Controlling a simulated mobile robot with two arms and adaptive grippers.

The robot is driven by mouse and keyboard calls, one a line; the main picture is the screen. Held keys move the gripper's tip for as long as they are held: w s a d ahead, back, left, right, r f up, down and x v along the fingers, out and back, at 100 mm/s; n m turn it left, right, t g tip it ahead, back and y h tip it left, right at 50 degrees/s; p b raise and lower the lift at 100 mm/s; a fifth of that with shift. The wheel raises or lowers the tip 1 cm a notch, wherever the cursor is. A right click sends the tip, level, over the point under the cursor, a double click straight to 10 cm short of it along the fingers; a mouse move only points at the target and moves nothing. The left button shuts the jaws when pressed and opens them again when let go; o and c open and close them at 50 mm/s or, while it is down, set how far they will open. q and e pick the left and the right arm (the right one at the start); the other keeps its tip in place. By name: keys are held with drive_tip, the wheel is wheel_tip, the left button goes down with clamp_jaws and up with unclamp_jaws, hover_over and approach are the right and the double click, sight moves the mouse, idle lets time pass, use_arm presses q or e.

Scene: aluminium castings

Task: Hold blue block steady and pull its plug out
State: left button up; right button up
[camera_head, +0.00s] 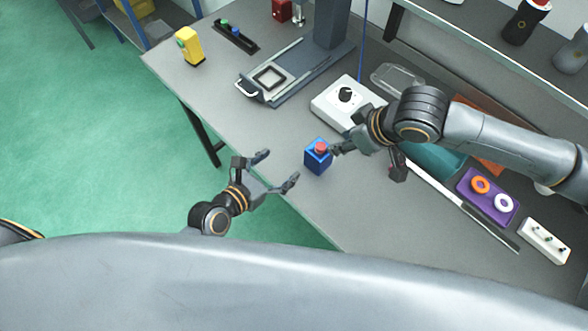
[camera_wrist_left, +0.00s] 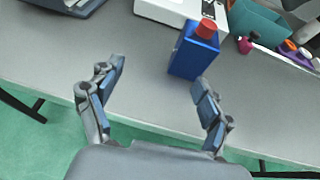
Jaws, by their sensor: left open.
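The blue block (camera_head: 317,160) stands upright near the front edge of the grey table, with its red plug (camera_head: 320,146) seated in its top. In the left wrist view the blue block (camera_wrist_left: 193,56) is just beyond the right finger, and the red plug (camera_wrist_left: 206,28) sticks up from it. My left gripper (camera_head: 280,167) is open and empty, left of the block and apart from it, at the table's front edge. My right gripper (camera_head: 336,149) is close to the right of the plug; its fingertips are too small to tell whether they touch it or are closed.
A white box with a black knob (camera_head: 335,104) stands behind the block. A grey fixture (camera_head: 300,75) and a yellow block (camera_head: 190,46) are farther back. A purple plate with rings (camera_head: 487,195) lies at right. The table left of the blue block is clear.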

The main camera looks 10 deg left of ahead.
sight(319, 157)
use_arm(q)
drive_tip(key=shift+m+g+h, duration=0.4)
drive_tip(key=shift+h, duration=0.2)
drive_tip(key=d, duration=0.1)
drive_tip(key=d+r, duration=0.1)
drive_tip(key=d, duration=0.1)
drive_tip(key=s+d, duration=0.1)
drive_tip(key=shift+s+d+r, duration=0.1)
drive_tip(key=shift+d+r, duration=0.1)
drive_tip(key=x, duration=1.3)
drive_tip(key=shift+d+f, duration=0.1)
drive_tip(key=shift+f, duration=0.05)
drive_tip(key=shift+c, duration=0.4)
